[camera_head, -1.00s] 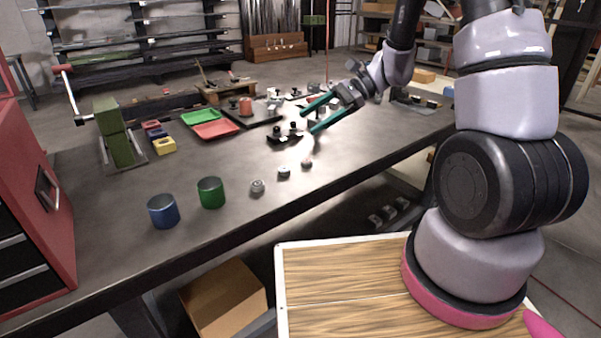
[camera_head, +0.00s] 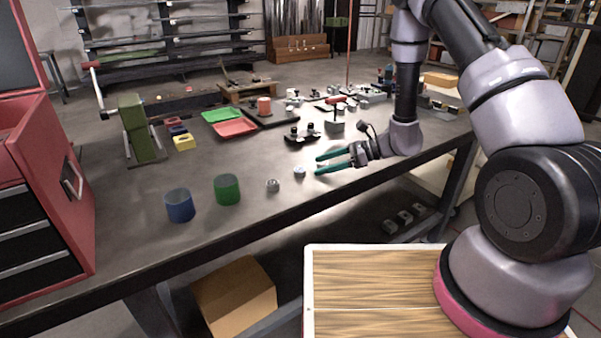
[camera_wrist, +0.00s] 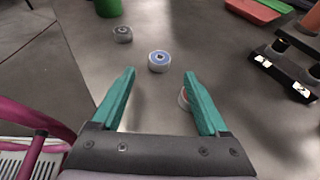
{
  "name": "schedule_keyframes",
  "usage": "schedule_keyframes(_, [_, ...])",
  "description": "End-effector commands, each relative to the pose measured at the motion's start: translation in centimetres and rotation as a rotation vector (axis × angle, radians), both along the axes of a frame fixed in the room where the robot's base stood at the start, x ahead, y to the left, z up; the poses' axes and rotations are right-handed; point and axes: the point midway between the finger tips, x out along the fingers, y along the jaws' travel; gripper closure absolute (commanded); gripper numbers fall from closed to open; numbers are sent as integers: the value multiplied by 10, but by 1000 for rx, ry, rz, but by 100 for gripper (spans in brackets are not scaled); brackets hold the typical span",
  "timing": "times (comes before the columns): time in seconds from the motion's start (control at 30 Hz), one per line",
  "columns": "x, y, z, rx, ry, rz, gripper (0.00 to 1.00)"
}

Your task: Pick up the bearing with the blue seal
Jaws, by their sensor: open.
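The bearing with the blue seal (camera_wrist: 158,61) lies on the table just beyond my fingertips, centred between them in the wrist view. It is the small bluish ring (camera_head: 299,172) left of my fingers in the head view. My gripper (camera_head: 319,164) is open and empty, with teal fingers pointing left over the table; it also shows in the wrist view (camera_wrist: 159,74). A bearing with a dark seal (camera_wrist: 122,34) lies farther off to the left. A bearing with a reddish seal (camera_wrist: 183,100) is partly hidden by my right finger in the wrist view.
A green cup (camera_head: 227,189) and a blue cup (camera_head: 180,205) stand left of the bearings. A black fixture (camera_head: 302,135) lies behind them. Red (camera_head: 234,128) and green (camera_head: 221,115) trays lie farther back. The table's front edge is close by.

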Motion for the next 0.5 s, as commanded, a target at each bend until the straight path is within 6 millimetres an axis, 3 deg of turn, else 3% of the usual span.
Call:
schedule_keyframes(0.3, [2,41,-16,0,0,3,22])
schedule_keyframes(0.5, [2,46,-18,0,-1,1,22])
